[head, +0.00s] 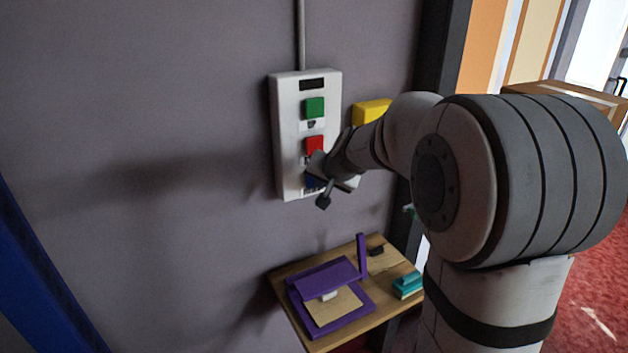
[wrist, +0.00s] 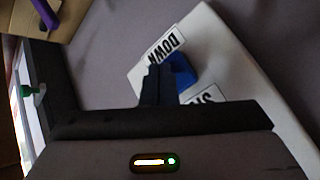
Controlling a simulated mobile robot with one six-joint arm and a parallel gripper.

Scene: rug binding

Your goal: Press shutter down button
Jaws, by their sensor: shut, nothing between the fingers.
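A white control box (head: 291,150) on the grey wall has a green button (head: 314,108), a red button (head: 314,145) and a blue button (head: 310,183) in a column. In the wrist view the blue button (wrist: 182,72) sits beside a label reading DOWN (wrist: 166,44). My gripper (wrist: 158,82) is shut and empty, its fingertips at the blue button and overlapping part of it. I cannot tell whether they touch it. In the head view my gripper (head: 318,178) covers part of the box's lower half.
A yellow box (head: 370,111) is on the wall just right of the control box. Below is a wooden shelf (head: 284,277) with a purple device (head: 330,278) and a teal object (head: 408,284). A dark post stands at right. The wall to the left is clear.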

